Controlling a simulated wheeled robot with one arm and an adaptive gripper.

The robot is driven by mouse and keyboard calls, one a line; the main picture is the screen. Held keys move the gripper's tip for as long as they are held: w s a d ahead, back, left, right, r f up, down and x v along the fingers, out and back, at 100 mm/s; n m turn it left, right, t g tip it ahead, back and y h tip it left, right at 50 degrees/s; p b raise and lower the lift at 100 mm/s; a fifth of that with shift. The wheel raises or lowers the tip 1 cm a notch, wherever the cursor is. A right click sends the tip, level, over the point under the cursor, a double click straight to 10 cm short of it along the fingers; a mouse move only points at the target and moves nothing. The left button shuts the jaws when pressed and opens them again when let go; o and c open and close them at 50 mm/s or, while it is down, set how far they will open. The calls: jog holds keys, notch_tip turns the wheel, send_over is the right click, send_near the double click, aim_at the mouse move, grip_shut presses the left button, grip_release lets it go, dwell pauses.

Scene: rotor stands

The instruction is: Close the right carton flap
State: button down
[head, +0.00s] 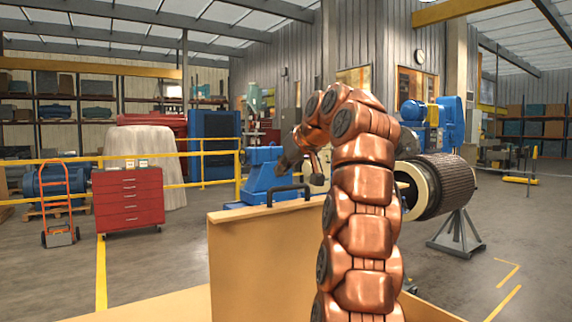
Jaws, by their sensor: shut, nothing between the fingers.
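A tan upright panel (255,262) with a black handle (288,190) on its top edge stands in front of me in the head view. It looks like a raised carton flap, but I cannot tell whether it is the right one. My copper arm hides its right part. My gripper (290,160) is shut and empty, bent over to the left above the panel's top edge, near the handle. I cannot tell whether it touches anything. More tan board (150,306) shows at the bottom of the view, on both sides of the panel.
A dark rotor (445,188) rests on a grey stand (457,236) at the right. A blue machine (262,175) stands behind the panel. A red drawer cabinet (128,200), an orange hand truck (57,200) and yellow rails are at the left.

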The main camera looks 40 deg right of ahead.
jog(key=shift+s+a, duration=0.1)
jog(key=shift+s, duration=0.45)
jog(key=shift+s+f+b, duration=0.15)
jog(key=shift+f+b, duration=0.1)
jog(key=shift+b, duration=0.1)
jog(key=shift+s+a+f, duration=0.1)
jog(key=shift+s+f, duration=0.2)
jog(key=shift+s, duration=0.35)
jog(key=shift+s+f, duration=0.25)
jog(key=shift+f, duration=0.05)
jog(key=shift+s+f, duration=0.1)
